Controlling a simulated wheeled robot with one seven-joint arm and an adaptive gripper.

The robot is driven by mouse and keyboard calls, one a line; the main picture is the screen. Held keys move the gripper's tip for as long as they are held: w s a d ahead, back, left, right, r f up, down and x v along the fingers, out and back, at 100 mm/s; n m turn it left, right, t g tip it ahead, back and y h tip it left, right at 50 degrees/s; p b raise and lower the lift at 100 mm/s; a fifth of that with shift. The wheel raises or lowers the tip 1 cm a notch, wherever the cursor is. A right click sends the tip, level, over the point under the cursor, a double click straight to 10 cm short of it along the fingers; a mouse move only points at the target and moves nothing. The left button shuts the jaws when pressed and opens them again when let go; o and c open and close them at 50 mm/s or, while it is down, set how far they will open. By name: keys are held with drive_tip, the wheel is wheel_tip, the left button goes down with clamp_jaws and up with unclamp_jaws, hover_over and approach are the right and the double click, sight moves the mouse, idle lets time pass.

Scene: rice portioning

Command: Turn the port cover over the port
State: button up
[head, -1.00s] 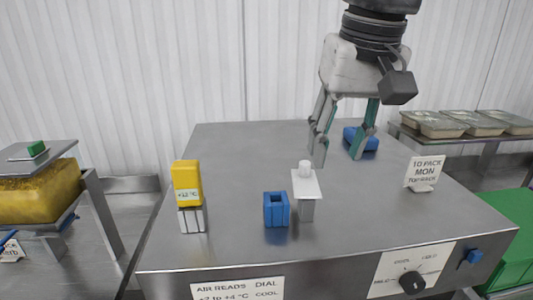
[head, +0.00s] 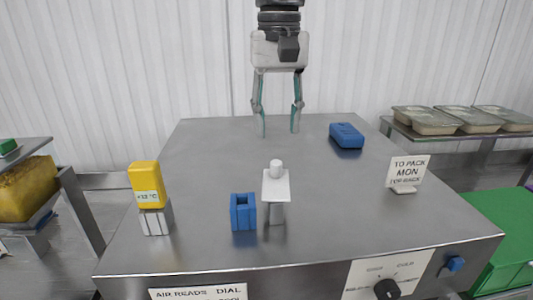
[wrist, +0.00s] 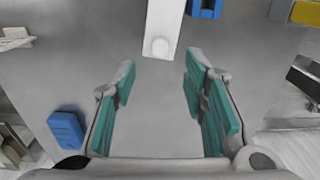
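A white flat plate with a round white knob (head: 276,184), seemingly the port cover, sits on a short grey post (head: 276,214) on the steel top (head: 212,155). It also shows at the top middle of the wrist view (wrist: 160,20). My gripper (head: 279,133) is open and empty, behind and above the plate. In the wrist view (wrist: 160,70) its teal-padded fingers are apart, with the knob beyond the tips, roughly between them. The gripper touches nothing that I can see. I cannot make out the port itself; the plate may hide it.
A blue open-topped holder (head: 243,212) stands just left of the post. A yellow display unit (head: 146,186) in a metal stand is farther left. A blue block (head: 347,135) lies back right, a sign (head: 407,173) at right. A dial (head: 387,289) is on the front.

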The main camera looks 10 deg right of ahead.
sight(276, 162)
wheel_tip(276, 162, down, 8)
drive_tip(key=shift+f+p, duration=0.1)
drive_tip(key=shift+p, duration=0.45)
clamp_jaws()
